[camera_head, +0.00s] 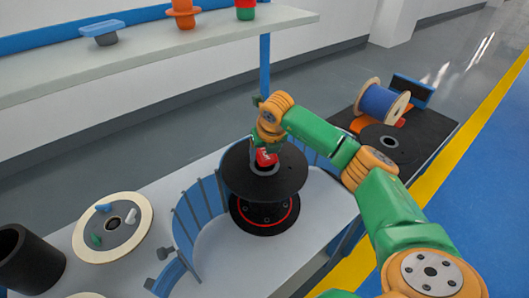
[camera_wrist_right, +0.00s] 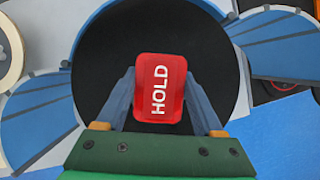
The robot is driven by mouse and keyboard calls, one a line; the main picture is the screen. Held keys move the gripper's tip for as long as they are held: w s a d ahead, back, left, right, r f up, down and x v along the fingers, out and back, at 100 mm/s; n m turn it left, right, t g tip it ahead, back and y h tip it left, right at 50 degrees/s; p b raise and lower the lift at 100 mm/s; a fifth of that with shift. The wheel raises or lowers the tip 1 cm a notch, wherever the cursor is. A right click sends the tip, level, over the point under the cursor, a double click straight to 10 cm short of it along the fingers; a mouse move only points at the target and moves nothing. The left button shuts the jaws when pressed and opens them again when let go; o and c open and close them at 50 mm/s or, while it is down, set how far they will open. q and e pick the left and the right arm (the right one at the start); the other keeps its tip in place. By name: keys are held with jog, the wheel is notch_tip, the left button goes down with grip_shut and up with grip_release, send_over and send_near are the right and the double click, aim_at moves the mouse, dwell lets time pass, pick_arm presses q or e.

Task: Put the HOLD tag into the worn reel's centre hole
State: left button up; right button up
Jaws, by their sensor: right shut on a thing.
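The red HOLD tag (camera_wrist_right: 160,88) is between the fingers of my right gripper (camera_wrist_right: 163,105), its white lettering facing the wrist camera. In the head view the tag (camera_head: 266,158) is over the top of a black reel (camera_head: 283,185) standing upright on the table. The right gripper (camera_head: 262,148) is shut on the tag and points down at the reel's middle. The reel's black upper disc (camera_wrist_right: 105,70) fills the wrist view behind the tag. Its centre hole is hidden by the tag and gripper, so I cannot tell whether the tag is in it. My left gripper is not in view.
Blue curved slatted guards (camera_head: 198,215) stand beside the reel. A cream disc (camera_head: 138,237) with small pieces and a black cylinder (camera_head: 28,262) are at the left. A dark side table (camera_head: 430,130) holds a blue spool (camera_head: 380,101). A shelf (camera_head: 180,47) runs behind.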

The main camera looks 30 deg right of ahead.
jog(key=shift+s+a, duration=0.15)
jog(key=shift+f+b, duration=0.35)
jog(key=shift+f, duration=0.05)
dwell(0.4)
jog(key=shift+s+f, duration=0.1)
jog(key=shift+f, duration=0.1)
